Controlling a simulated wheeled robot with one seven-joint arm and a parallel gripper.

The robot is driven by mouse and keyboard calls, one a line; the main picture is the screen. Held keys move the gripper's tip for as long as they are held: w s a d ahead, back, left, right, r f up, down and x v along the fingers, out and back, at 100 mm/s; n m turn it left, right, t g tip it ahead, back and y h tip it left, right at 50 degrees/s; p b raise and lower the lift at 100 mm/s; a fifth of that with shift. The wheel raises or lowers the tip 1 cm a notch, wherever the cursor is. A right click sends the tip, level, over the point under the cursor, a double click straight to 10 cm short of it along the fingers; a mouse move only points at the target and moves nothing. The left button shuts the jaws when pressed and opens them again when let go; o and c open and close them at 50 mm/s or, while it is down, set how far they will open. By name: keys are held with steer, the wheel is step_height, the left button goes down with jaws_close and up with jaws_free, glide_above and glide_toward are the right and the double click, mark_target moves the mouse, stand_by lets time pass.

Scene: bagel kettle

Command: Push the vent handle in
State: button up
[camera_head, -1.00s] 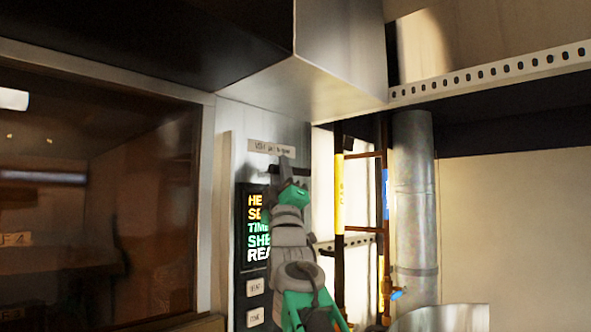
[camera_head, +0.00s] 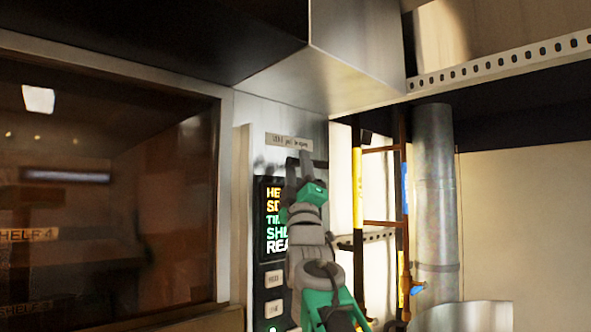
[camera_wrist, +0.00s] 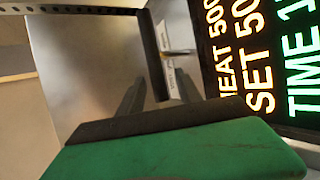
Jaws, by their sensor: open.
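The vent label (camera_head: 289,141), partly legible, is on the metal panel above the lit display. In the wrist view, my gripper (camera_wrist: 156,85) points towards the panel, and the label (camera_wrist: 166,55) lies ahead between and beyond the fingertips. A thin rod-like piece (camera_wrist: 180,53) shows beside the label; it may be the vent handle, but I cannot tell for sure. In the head view the handle is not clear, and my fingers may hide it. Contact cannot be seen.
The lit display (camera_head: 273,220) is left of my arm, with buttons (camera_head: 273,279) below. A dark glass oven door (camera_head: 110,200) fills the left. A metal hood (camera_head: 330,75) overhangs above. Pipes (camera_head: 357,200) and a round duct (camera_head: 434,190) stand to the right.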

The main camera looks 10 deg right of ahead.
steer(key=b+v, duration=0.3)
steer(key=v, duration=0.3)
step_height(320, 180, down, 31)
steer(key=s+d+m+g+y, duration=0.15)
steer(key=m+g, duration=0.35)
steer(key=g, duration=0.7)
steer(key=s+f+m+g, duration=0.3)
steer(key=s+f+g, duration=0.3)
steer(key=s+f, duration=0.7)
steer(key=s+d+f+m+g, duration=0.1)
steer(key=s+f+m+g, duration=0.2)
steer(key=s+f, duration=1.1)
step_height(320, 180, down, 7)
steer(key=g, duration=0.2)
steer(key=shift+g, duration=0.4)
